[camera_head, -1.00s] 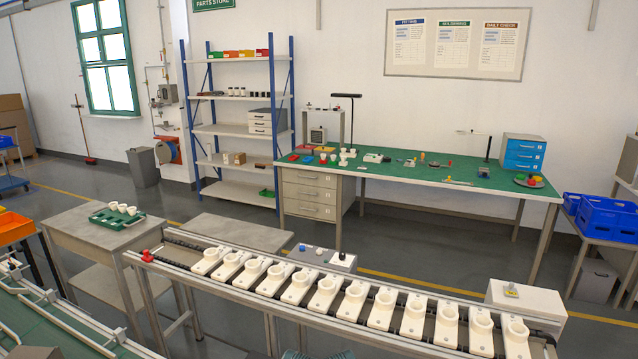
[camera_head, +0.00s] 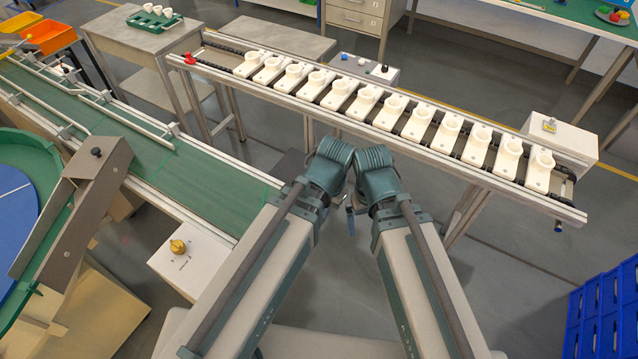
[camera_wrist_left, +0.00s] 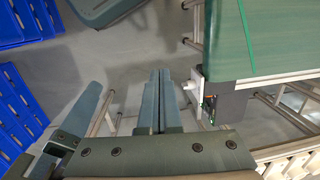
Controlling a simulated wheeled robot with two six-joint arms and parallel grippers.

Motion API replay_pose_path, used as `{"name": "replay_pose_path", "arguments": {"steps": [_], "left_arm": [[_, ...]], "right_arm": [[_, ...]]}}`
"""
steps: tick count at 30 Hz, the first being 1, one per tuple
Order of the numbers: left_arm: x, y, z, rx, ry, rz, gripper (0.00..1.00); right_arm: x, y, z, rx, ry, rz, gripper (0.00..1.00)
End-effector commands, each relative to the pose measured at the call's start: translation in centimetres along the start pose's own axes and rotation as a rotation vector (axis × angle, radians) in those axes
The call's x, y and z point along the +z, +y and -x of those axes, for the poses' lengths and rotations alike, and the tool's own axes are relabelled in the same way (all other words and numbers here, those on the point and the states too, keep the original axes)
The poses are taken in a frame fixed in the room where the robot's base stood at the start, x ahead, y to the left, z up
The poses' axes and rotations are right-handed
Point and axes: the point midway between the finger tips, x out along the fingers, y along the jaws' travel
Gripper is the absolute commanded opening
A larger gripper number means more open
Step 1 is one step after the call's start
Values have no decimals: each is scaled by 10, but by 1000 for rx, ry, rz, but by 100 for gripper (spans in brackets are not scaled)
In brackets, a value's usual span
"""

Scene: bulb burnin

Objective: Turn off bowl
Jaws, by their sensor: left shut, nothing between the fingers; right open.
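The bowl (camera_head: 12,160) is a green ring with a blue inside at the left edge of the head view, partly cut off. A white box (camera_head: 196,266) stands near it and carries a yellow knob (camera_head: 178,246). My two arms meet in mid-picture, both well right of the knob. My right gripper (camera_head: 352,212) is open, mostly hidden behind the wrists. My left gripper is hidden in the head view; in the left wrist view its fingers (camera_wrist_left: 155,98) are shut together with nothing between them.
A green conveyor belt (camera_head: 215,185) runs from the bowl's side toward my arms. A rail of white sockets (camera_head: 365,103) lies beyond my wrists. A brown chute (camera_head: 85,195) rises beside the bowl. Blue crates (camera_head: 605,315) stand at lower right. Open floor lies right of my arms.

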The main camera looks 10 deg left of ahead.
Motion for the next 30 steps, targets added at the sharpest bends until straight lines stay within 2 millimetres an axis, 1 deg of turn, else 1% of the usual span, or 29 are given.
{"name": "replay_pose_path", "arguments": {"steps": [3,10,14,17,20,23,30], "left_arm": [[-10,-4,-2,-8,2,-45,0],[-21,-6,-17,-22,4,-119,0],[-32,-8,-28,-32,4,-183,0],[-44,-10,-41,-44,4,-248,0],[-58,-13,-56,-59,3,-330,0],[-77,-16,-75,-78,-1,-438,0],[-136,-29,-134,-141,-26,-789,0]], "right_arm": [[0,0,-2,0,0,0,100],[-1,-2,-18,0,0,0,100],[-2,-3,-30,0,0,0,100],[-2,-4,-43,0,0,0,100],[-3,-6,-59,0,0,0,100],[-5,-8,-80,0,0,0,100],[-8,-14,-142,0,0,1,100]]}}
